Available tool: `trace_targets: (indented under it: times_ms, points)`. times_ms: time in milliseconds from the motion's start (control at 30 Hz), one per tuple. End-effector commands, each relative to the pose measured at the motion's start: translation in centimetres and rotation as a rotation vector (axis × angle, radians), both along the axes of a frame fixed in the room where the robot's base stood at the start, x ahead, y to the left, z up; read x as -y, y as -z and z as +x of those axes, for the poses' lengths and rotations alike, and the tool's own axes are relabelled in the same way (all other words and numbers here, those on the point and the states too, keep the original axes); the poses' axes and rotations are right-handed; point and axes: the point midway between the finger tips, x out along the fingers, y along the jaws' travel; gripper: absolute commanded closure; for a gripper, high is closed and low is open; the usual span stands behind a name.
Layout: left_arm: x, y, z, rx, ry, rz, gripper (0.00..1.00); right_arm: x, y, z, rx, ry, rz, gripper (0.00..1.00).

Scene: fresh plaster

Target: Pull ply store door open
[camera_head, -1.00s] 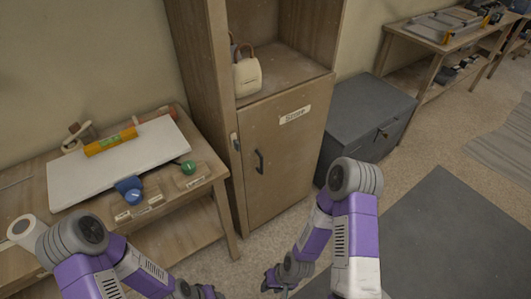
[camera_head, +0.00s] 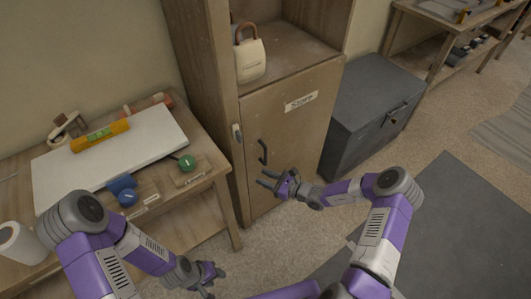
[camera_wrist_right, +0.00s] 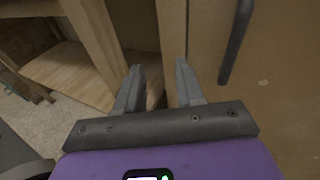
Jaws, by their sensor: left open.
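The store door (camera_head: 285,135) is a tan wooden panel labelled "Store" on a tall cabinet, and it looks closed. Its dark upright bar handle (camera_head: 263,152) is near the door's left edge. My right gripper (camera_head: 264,179) is open and empty, just below the handle in the head view. In the right wrist view the two fingers (camera_wrist_right: 158,72) are apart, and the handle (camera_wrist_right: 237,42) stands to the right of them, not between them. My left gripper (camera_head: 215,277) is open, low in front of the workbench, away from the door.
A cream padlock-shaped object (camera_head: 250,62) sits on the open shelf above the door. A grey chest (camera_head: 365,110) stands right of the cabinet. A workbench (camera_head: 215,170) with a white board, a level and tools is at left. The floor before the door is open.

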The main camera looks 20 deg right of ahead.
Motion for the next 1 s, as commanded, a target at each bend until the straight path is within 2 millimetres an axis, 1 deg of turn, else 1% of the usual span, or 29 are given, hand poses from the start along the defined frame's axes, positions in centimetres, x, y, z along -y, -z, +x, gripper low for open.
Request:
trace_targets:
  times_ms: [33, 100, 200, 233, 333, 600, 700, 833, 1000]
  points:
    - [0.0, 0.2, 0.0, 0.0, 0.0, 0.0, 0.57, 2.1, -0.6, 1.5, 0.021, 0.083, 0.048, 0.62]
    - [0.0, 0.2, 0.0, 0.0, 0.0, 0.0, 0.57, 4.4, -1.5, 2.9, 0.045, 0.172, 0.1, 0.62]
    - [0.0, 0.3, 0.0, 0.0, 0.0, 0.0, 0.57, 6.1, -2.2, 4.0, 0.067, 0.24, 0.14, 0.62]
    - [0.0, 0.4, 0.0, 0.0, 0.0, 0.0, 0.57, 6.4, -2.3, 4.3, 0.071, 0.251, 0.147, 0.62]
    - [0.0, 0.8, 0.0, 0.0, 0.0, 0.0, 0.57, 6.1, -2.4, 5.3, 0.076, 0.261, 0.155, 0.62]
    - [0.0, 2.2, 0.0, 0.0, 0.0, 0.0, 0.57, 3.7, -2.2, 8.9, 0.073, 0.257, 0.153, 0.62]
    - [0.0, 2.5, 0.0, 0.0, 0.0, 0.0, 0.57, 3.2, -2.3, 9.8, 0.073, 0.257, 0.151, 0.62]
    - [0.0, 2.7, 0.0, 0.0, 0.0, 0.0, 0.57, 2.8, -2.4, 10.5, 0.072, 0.258, 0.151, 0.62]
    - [0.0, 2.7, 0.0, 0.0, 0.0, 0.0, 0.57, 2.7, -2.4, 10.6, 0.071, 0.258, 0.152, 0.62]
